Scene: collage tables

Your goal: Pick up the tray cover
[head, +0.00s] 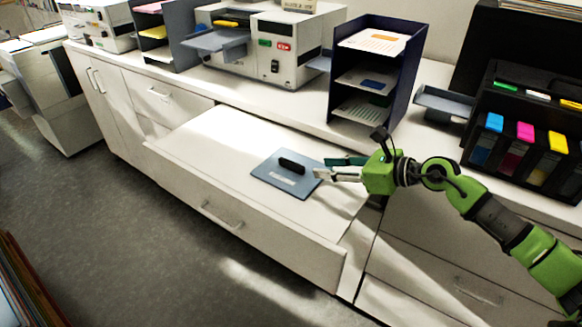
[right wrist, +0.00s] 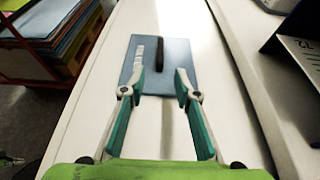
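The tray cover (head: 271,182) is a flat blue-grey plate with a raised black handle and a pale label. It lies flat on the white surface of a pulled-out drawer. It also shows in the right wrist view (right wrist: 178,75), ahead of the fingers, with its black handle (right wrist: 160,54) standing up. My right gripper (head: 318,169) is open and empty, at the right edge of the cover in the head view. In the right wrist view (right wrist: 156,87) its fingers are spread, with the tips over or at the near edge of the cover, and the handle lies farther on.
The open drawer (head: 215,135) has clear room around the cover. A dark paper rack (head: 372,105) and a white machine (head: 265,45) stand on the counter behind. A black printer with coloured cartridges (head: 525,132) stands at the right. A red rack (right wrist: 72,40) shows at the upper left of the wrist view.

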